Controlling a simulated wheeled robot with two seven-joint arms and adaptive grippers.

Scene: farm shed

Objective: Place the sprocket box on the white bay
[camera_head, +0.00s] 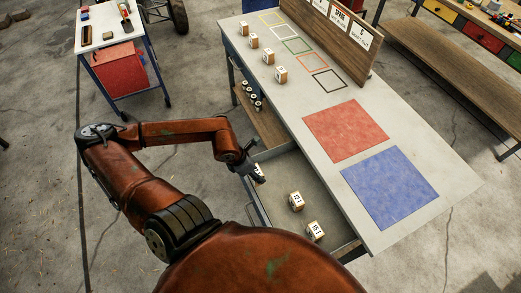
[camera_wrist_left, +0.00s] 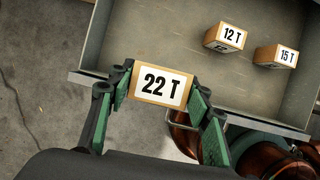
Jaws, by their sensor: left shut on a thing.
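My left gripper (camera_head: 252,172) is shut on a small cardboard box with a white label reading 22 T (camera_wrist_left: 161,86). In the left wrist view the box sits between the green-padded fingers, at the drawer's near wall. In the head view only a pale bit of the box (camera_head: 260,169) shows by the fingertips, over the open drawer's left part. Whether it touches the drawer floor I cannot tell. The white bay (camera_head: 284,32) is an empty white outline on the bench top, between the yellow and green outlines. My right gripper is not in view.
The open drawer (camera_wrist_left: 160,38) holds boxes labelled 12 T (camera_wrist_left: 230,35) and 15 T (camera_wrist_left: 287,56). Several boxes line the bench's left edge, one of them here (camera_head: 281,75). A red mat (camera_head: 345,130) and a blue mat (camera_head: 389,187) lie flat. A wooden sign board (camera_head: 335,45) stands behind the bays.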

